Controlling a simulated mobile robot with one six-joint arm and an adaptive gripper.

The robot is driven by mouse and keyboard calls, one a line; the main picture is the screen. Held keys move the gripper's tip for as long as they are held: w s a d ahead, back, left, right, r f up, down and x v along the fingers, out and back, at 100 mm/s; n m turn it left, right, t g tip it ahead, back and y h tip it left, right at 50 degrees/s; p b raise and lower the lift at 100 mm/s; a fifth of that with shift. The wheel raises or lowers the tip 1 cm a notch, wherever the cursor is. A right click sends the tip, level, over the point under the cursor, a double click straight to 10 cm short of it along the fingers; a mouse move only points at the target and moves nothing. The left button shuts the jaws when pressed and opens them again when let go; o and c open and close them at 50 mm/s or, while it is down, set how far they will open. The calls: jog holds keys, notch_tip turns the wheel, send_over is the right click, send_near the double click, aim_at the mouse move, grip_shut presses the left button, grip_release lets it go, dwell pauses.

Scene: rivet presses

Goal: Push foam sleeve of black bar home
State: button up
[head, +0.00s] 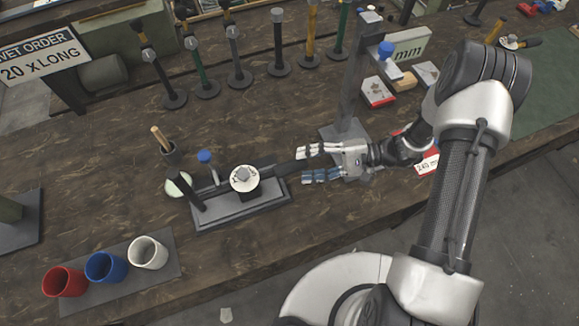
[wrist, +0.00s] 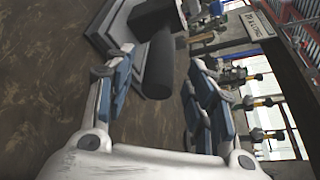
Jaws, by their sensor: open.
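A small press on a grey base plate (head: 240,208) stands on the bench, with a round white dial (head: 244,179) on top. A black bar (head: 283,169) reaches right from beside the dial towards my gripper. In the wrist view a thick dark cylinder (wrist: 158,68), which looks like the bar's foam sleeve, points at me between the fingertips. My gripper (head: 304,164) is open, its fingers pointing left, one on each side of the bar's near end. I cannot tell whether a finger touches it. The sleeve's edge on the bar is not clear.
A grey column press (head: 348,125) stands just behind my gripper. Red, blue and white cups (head: 148,252) stand on a mat at the front left. Several upright handled tools (head: 238,70) line the back. The bench between the press and its front edge is clear.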

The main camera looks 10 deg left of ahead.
aim_at(300, 166)
jog(key=x, duration=0.5)
jog(key=shift+a+b, duration=0.25)
jog(key=shift+b, duration=0.15)
jog(key=shift+c, duration=0.4)
grip_shut()
